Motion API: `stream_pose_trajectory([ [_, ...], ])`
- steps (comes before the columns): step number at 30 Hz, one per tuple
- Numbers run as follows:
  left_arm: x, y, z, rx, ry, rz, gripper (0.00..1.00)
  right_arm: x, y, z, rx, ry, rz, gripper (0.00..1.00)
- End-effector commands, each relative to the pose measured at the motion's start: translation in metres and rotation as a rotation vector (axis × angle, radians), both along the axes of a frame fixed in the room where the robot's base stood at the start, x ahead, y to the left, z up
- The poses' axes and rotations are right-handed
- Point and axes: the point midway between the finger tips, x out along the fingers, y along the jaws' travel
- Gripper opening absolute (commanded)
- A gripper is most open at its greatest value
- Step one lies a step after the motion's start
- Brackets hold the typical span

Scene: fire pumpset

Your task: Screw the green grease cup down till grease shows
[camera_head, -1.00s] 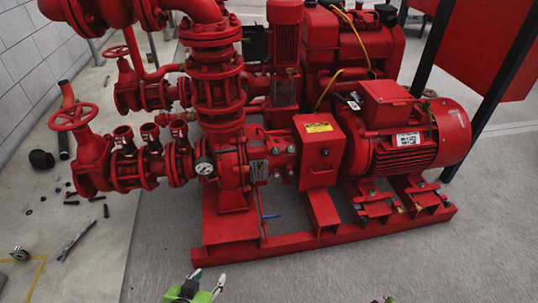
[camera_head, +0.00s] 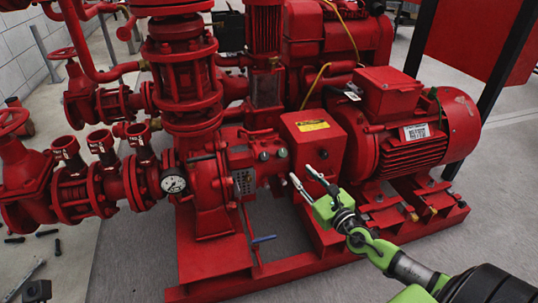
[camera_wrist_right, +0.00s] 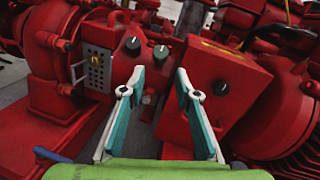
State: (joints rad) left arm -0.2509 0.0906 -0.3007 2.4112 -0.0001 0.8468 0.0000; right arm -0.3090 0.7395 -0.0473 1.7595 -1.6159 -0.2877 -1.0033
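The green grease cup (camera_wrist_right: 160,53) is a small, dull green round knob on the red bearing housing in the right wrist view. In the head view it shows as a small knob (camera_head: 282,153), its colour hard to tell. A darker knob (camera_wrist_right: 132,43) sits just left of it. My right gripper (camera_head: 303,175) is open and empty, in front of and below the cup in the head view. In the right wrist view its teal-lined fingers (camera_wrist_right: 159,72) stand apart, with the cup beyond the gap and not touched. No grease can be made out. My left gripper is out of view.
A red box with a yellow label (camera_head: 312,127) and its own dark knob (camera_wrist_right: 221,88) stands close right of the cup. A perforated plate (camera_wrist_right: 98,70) is to the left. The red motor (camera_head: 420,130) and base frame (camera_head: 285,272) are near my right arm.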

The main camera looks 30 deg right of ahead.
Motion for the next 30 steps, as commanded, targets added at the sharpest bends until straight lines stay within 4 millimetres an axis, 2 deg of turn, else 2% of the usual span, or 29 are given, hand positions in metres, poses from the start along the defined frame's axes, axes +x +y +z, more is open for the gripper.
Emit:
stream_pose_trajectory([
  [5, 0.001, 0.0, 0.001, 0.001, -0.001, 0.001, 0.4, 0.022, -0.001, 0.003, 0.005, -0.006, -0.002, 0.3],
  [21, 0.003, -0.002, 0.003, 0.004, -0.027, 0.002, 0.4, 0.11, -0.005, 0.0, 0.009, -0.003, -0.003, 0.3],
  [30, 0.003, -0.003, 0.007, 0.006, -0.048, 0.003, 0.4, 0.132, -0.006, 0.0, 0.008, -0.002, -0.002, 0.3],
])
